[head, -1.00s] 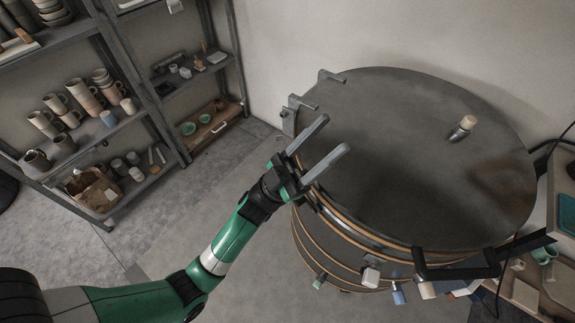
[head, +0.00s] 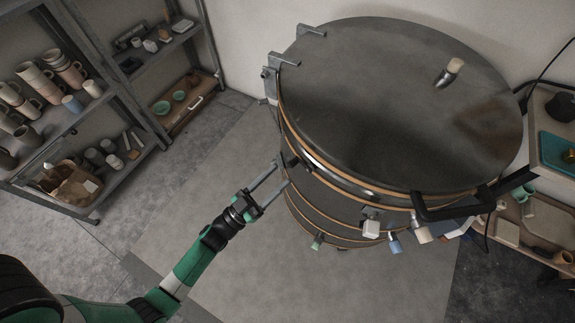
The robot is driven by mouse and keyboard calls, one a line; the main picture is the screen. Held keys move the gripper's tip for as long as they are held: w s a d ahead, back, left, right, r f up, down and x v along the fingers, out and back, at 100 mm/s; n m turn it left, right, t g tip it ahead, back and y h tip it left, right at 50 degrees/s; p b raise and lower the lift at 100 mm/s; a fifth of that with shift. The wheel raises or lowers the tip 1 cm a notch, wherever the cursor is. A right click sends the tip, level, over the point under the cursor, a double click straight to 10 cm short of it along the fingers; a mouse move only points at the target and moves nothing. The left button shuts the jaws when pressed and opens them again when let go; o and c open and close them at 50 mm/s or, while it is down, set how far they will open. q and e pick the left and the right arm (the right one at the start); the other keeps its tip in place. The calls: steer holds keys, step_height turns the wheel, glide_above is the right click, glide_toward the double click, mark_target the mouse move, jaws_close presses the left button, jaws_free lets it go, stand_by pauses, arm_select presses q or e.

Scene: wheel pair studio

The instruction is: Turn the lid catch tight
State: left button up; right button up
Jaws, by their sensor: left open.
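A round dark grey kiln stands at the right, its lid (head: 390,90) lying flat on the banded body (head: 335,205). A small dark fitting (head: 291,160) sits on the body just below the lid rim, at the left front; it may be the lid catch, but it is too small to tell its form. My left gripper (head: 282,174) is open and empty, its two fingers pointing at the kiln's left side close to this fitting. I cannot tell whether the fingertips touch the kiln. My right gripper is not in view.
A black bar handle (head: 475,205) juts from the lid's front right. Several coloured knobs, one white (head: 371,228), stick out below it. A peg (head: 449,72) stands on the lid. Shelves with pottery (head: 75,130) are at the left. Floor (head: 225,150) between is clear.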

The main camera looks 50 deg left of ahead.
mark_target(289, 166)
arm_select(q)
steer(key=x, duration=0.4)
steer(key=shift+w+r, duration=0.1)
steer(key=shift+w, duration=0.1)
jaws_close()
